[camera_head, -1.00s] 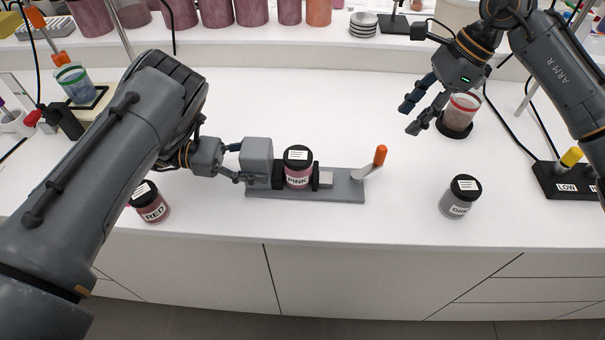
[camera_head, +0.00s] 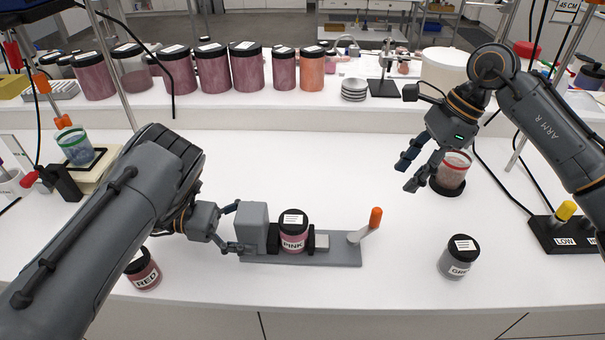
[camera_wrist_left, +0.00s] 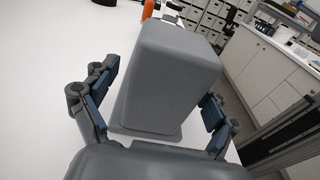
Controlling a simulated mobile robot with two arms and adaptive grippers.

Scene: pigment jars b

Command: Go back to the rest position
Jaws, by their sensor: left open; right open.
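My left gripper (camera_head: 233,228) is open at the grey block end of the clamp fixture (camera_head: 340,256). In the left wrist view its fingers (camera_wrist_left: 150,108) stand on either side of the grey block (camera_wrist_left: 172,75), with gaps showing. A PINK jar (camera_head: 293,234) with a black lid stands upright between the fixture's dark jaws; the fixture has an orange-tipped lever (camera_head: 375,218). My right gripper (camera_head: 409,171) is open and empty, above the bench and left of a jar with a red rim (camera_head: 453,172).
A RED jar (camera_head: 144,273) stands beside my left arm and a grey-filled jar (camera_head: 459,258) stands at right. A box with a yellow knob (camera_head: 564,212) is at the right edge. Large pigment jars (camera_head: 247,68) line the back shelf. The middle of the bench is clear.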

